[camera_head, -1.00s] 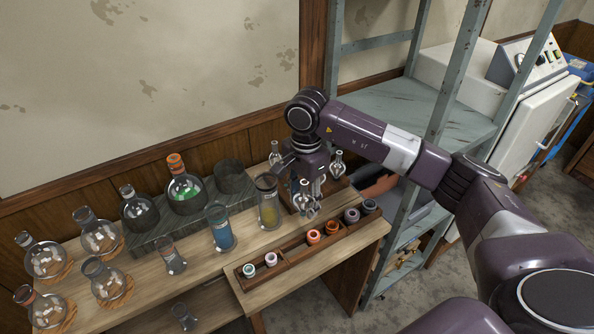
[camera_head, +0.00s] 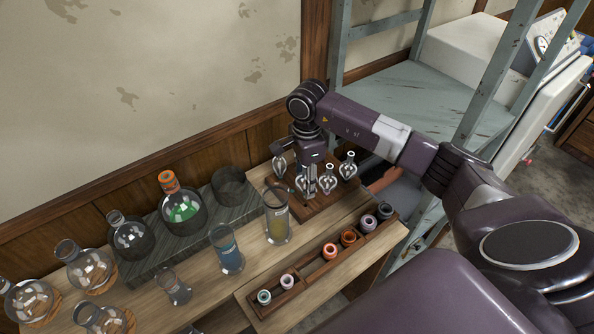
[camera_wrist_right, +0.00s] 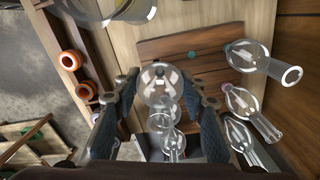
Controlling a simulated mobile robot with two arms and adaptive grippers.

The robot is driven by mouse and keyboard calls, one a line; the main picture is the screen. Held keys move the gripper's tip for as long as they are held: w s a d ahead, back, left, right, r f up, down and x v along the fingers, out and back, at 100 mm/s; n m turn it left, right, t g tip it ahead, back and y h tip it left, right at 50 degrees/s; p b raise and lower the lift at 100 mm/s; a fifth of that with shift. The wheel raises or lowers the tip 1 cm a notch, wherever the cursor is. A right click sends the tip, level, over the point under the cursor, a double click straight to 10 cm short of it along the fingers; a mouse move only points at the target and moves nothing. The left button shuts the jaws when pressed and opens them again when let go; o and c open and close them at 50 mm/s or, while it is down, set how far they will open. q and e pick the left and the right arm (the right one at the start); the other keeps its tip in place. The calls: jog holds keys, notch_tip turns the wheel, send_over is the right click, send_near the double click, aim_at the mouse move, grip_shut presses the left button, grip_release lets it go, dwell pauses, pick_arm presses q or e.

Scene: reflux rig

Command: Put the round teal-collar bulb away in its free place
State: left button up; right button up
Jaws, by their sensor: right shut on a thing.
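My right gripper (camera_head: 311,181) points down over the brown wooden board (camera_head: 312,207) at the bench's back right. In the right wrist view it is shut on a clear round glass bulb (camera_wrist_right: 158,86), gripped between its two fingers. The bulb's collar colour cannot be made out. Behind it, the board (camera_wrist_right: 190,65) shows a small teal mark (camera_wrist_right: 192,55) on a bare part. Other small glass bulbs stand on the board, one at the left (camera_head: 279,165), one beside the gripper (camera_head: 328,179) and one at the right (camera_head: 348,165). My left gripper is out of view.
A divided wooden tray (camera_head: 313,277) with coloured rings lies along the front. A blue-filled cylinder (camera_head: 227,250) and several flasks fill the left. A metal shelf post (camera_head: 340,50) rises behind.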

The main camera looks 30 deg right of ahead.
jog(key=shift+f, duration=0.6)
jog(key=shift+s+f+b, duration=0.15)
jog(key=shift+f+b, duration=0.1)
jog(key=shift+b, duration=0.15)
jog(key=shift+s+r, duration=0.25)
jog(key=shift+s, duration=0.15)
jog(key=shift+w+f, duration=0.25)
jog(key=shift+w, duration=0.1)
jog(key=shift+w+b, duration=0.1)
jog(key=shift+b, duration=0.2)
jog(key=shift+a, duration=0.1)
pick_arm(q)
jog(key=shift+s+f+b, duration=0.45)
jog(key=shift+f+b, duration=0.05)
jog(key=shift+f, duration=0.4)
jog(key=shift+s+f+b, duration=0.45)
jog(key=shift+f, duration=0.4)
pick_arm(e)
jog(key=shift+s+f, duration=0.25)
jog(key=shift+f, duration=0.8)
